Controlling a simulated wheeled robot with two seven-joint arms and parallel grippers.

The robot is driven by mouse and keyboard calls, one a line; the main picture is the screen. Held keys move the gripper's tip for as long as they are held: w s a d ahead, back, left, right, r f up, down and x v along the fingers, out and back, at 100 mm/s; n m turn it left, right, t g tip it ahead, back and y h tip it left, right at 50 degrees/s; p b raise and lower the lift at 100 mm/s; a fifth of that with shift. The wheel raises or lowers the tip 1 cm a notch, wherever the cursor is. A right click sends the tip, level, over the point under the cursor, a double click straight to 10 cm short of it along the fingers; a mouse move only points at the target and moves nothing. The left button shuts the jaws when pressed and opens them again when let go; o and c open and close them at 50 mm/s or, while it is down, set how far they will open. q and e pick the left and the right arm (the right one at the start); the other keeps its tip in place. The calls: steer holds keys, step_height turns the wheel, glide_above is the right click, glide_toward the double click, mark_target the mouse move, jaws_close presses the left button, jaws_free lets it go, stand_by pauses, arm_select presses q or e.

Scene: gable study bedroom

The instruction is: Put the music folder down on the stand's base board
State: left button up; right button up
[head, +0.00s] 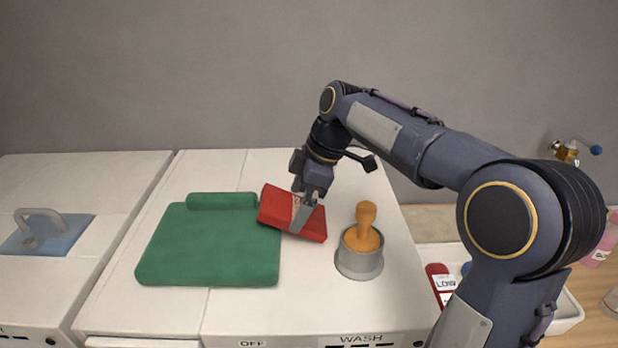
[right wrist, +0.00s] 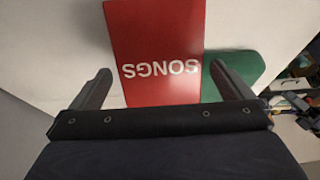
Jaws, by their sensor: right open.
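In the right wrist view the folder (right wrist: 155,40) shows the word SONGS upside down. The stand's green base board (head: 210,250) lies flat on the white top, with a raised bar (head: 222,200) along its back. Whether the folder rests partly on the board I cannot tell. My right gripper (head: 304,214) is open over the folder; its fingers (right wrist: 163,82) stand apart at either side of it. My left gripper is out of view.
A grey pot (head: 360,262) with an orange-handled tool (head: 366,218) stands just right of the folder. A blue plate with a grey handle (head: 42,232) is on the left unit. Bottles and a white tray stand far right.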

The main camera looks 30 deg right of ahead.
steer(key=v, duration=1)
steer(key=g+h+p, duration=0.2)
steer(key=h+p, duration=0.1)
steer(key=h, duration=0.1)
glide_above(292, 207)
steer(key=shift+f, duration=0.85)
step_height(292, 207, down, 8)
steer(key=shift+d+r+p, duration=0.1)
steer(key=shift+d+p, duration=0.05)
steer(key=shift+p, duration=0.25)
steer(key=c, duration=1)
steer(key=shift+r, duration=0.1)
